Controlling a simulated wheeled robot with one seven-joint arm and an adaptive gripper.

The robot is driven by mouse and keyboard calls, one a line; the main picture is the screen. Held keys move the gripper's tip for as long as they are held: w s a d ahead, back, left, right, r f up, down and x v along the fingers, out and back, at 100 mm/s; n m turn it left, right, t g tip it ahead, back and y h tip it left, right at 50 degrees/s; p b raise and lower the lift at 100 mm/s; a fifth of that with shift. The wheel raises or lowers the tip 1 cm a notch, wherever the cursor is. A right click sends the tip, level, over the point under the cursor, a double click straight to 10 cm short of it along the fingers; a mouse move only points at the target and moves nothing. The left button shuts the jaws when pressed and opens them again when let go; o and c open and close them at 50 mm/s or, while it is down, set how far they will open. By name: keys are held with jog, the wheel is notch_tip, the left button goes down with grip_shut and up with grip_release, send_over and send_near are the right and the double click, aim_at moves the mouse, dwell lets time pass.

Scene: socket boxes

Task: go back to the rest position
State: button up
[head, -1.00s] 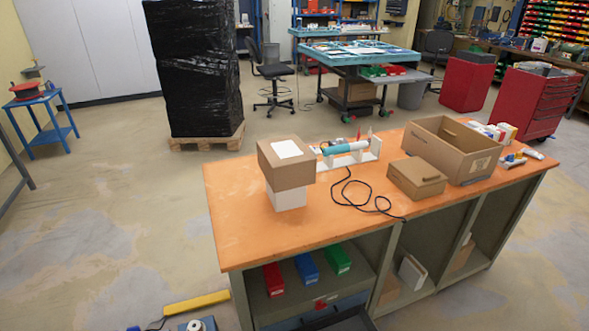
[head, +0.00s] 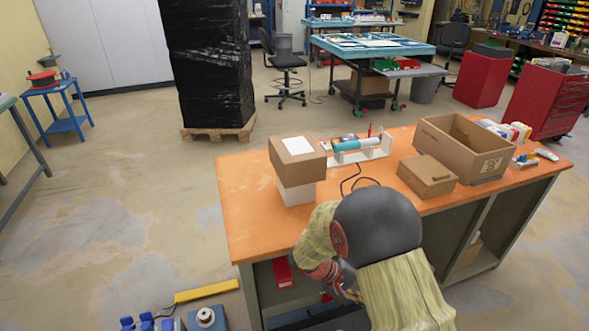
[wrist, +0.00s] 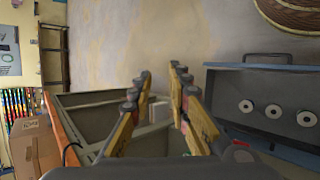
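My gripper shows in the wrist view (wrist: 160,76) with its two fingers apart and nothing held between them. In the head view my arm, with a dark round joint and a pale cover, reaches in front of the orange-topped workbench (head: 243,205). The gripper end there is small and partly covered, low in front of the bench's shelves. A cardboard box (head: 298,158) sits on a white box (head: 296,190) at the left of the bench top. The arm hides part of the bench front and part of the black cable (head: 350,183).
A low closed carton (head: 427,177) and an open carton (head: 478,160) stand on the bench's right side. A white holder with a teal tool (head: 352,146) is behind. A yellow bar (head: 207,291) lies on the floor. The wrist view shows a dark panel with white rings (wrist: 275,112).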

jog(key=s+a+r+m+t+y+p, duration=0.1)
jog(key=s+r+t+y, duration=0.1)
jog(key=s+r, duration=0.4)
jog(key=s+a+r+m+t+y, duration=0.1)
jog(key=s+r+y, duration=0.3)
jog(key=r, duration=1.1)
jog(key=s+a+r+m+t+y+p, duration=0.1)
jog(key=s+a+r+t+y, duration=0.1)
jog(key=s+r, duration=0.7)
jog(key=shift+s+r+t+y+p, duration=0.4)
jog(key=shift+r+t+y, duration=0.3)
jog(key=shift+t+y, duration=0.25)
jog(key=shift+s, duration=0.1)
